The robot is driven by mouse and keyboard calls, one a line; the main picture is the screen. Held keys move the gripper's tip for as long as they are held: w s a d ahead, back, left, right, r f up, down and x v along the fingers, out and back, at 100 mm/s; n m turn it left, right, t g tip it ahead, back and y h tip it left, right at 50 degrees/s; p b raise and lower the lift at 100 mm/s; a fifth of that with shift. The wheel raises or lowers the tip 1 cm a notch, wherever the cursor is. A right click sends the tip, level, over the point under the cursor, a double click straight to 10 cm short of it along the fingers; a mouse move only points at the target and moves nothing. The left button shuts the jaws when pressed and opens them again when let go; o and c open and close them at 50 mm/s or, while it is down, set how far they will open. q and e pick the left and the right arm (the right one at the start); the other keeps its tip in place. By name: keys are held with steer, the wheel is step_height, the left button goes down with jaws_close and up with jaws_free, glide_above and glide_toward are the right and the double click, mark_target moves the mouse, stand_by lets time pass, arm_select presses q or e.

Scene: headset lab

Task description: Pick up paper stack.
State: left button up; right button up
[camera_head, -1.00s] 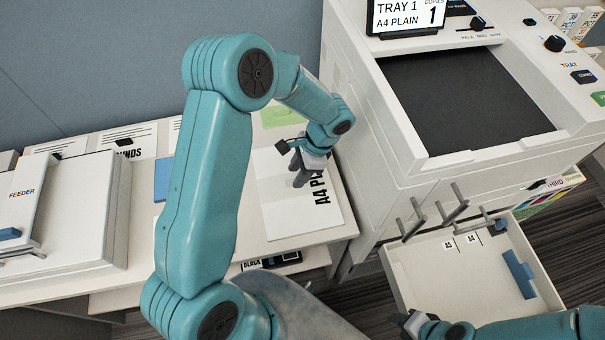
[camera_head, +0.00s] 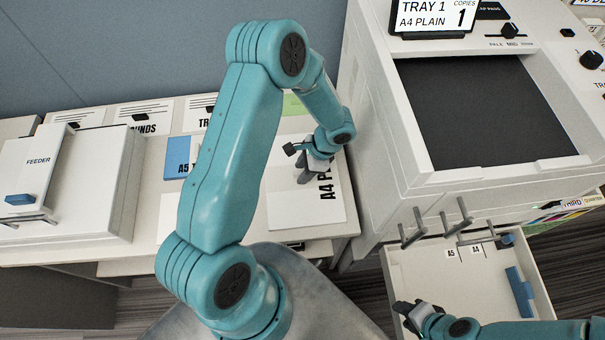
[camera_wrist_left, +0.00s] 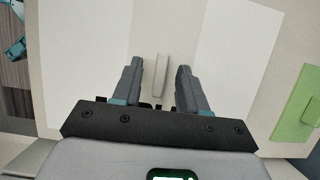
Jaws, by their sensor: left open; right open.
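The A4 paper stack (camera_head: 325,209) lies flat on the low white table, left of the copier. Its black A4 lettering is partly hidden by my left gripper (camera_head: 306,172). That gripper points down over the stack, open. In the left wrist view a small pale bar (camera_wrist_left: 160,75) sits between the open fingers, with white areas and a cream band around it. I cannot tell whether the fingers touch the bar. My right gripper (camera_head: 408,311) is open and empty at the front left of the pulled-out tray.
The copier (camera_head: 375,165) stands right of the table. Its open tray (camera_head: 455,295) has blue guides and A5 and A4 marks. A blue A5 pack (camera_head: 181,157) and a feeder (camera_head: 110,190) are to the left. A green item (camera_head: 293,104) lies behind the stack.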

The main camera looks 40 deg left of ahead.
arm_select(q)
steer(key=shift+d, duration=0.1)
steer(key=shift+c, duration=0.3)
jaws_close()
steer(key=shift+w+r, duration=0.1)
